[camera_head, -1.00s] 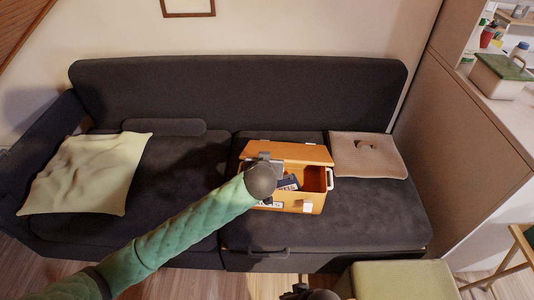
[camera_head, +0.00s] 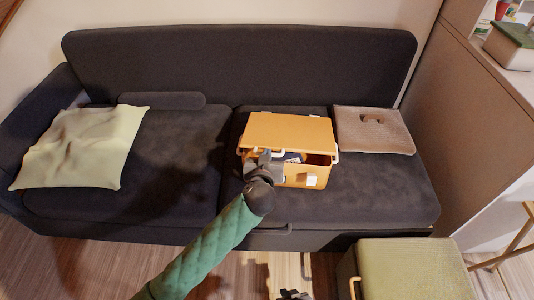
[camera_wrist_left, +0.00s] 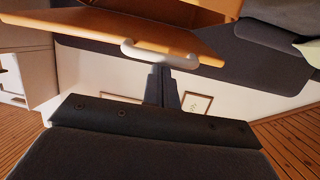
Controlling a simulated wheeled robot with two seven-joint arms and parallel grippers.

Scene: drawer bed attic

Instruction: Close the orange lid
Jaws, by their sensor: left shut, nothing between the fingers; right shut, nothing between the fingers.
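An orange box (camera_head: 318,181) stands on the right part of the dark sofa. Its orange lid (camera_head: 290,131) is tilted partly open above it, with a gap at the front through which a dark blue item shows. The lid also shows in the left wrist view (camera_wrist_left: 90,28), with a pale grey handle (camera_wrist_left: 175,55) on its edge. My left gripper (camera_head: 264,160) is shut and empty at the lid's front left, its fingertips close to the handle; contact is unclear. My right gripper (camera_head: 293,294) is shut and empty at the bottom edge, partly cut off.
A beige case (camera_head: 375,136) lies on the sofa right of the box. A pale cushion (camera_head: 80,147) lies at the left. A green-topped ottoman (camera_head: 415,268) stands in front at the right. The sofa seat left of the box is clear.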

